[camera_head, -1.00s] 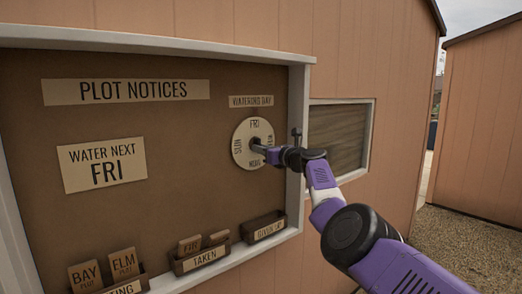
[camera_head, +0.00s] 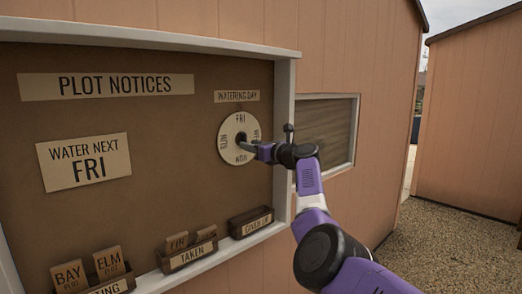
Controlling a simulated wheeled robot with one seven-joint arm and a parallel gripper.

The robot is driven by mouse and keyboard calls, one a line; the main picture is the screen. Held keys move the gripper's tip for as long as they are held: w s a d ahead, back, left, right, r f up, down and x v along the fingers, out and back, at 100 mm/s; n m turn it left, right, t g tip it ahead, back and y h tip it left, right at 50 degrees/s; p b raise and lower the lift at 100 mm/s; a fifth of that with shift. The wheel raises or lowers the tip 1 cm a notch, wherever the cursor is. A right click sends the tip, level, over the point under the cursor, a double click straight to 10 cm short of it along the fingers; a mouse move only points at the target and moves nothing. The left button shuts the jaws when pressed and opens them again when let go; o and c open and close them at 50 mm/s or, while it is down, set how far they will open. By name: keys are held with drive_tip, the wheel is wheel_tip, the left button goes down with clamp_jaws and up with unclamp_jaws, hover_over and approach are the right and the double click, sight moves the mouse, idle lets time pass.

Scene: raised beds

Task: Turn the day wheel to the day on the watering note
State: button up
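The watering note (camera_head: 84,162) on the left of the notice board reads "WATER NEXT FRI". The day wheel (camera_head: 228,152) is a pale round disc with day names around it, under a "WATERING DAY" label (camera_head: 237,97). FRI stands at the top of the wheel, below that label, and MON appears at the bottom. My gripper (camera_head: 248,144) is at the wheel's middle, reaching in from the right. Its dark fingertips overlap the dark hub, so whether they grip it is not clear. The gripper partly covers the wheel's right side.
The notice board's white frame (camera_head: 284,130) rises just right of the wheel. Small trays below hold plot tags; the "TAKEN" tray (camera_head: 188,257) has two, and another tray (camera_head: 250,222) sits right of it. A shuttered window (camera_head: 325,135) lies behind my arm.

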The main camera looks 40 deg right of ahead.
drive_tip(key=shift+s+d+f+b, duration=0.1)
drive_tip(key=shift+s+b, duration=0.45)
drive_tip(key=shift+s, duration=2.15)
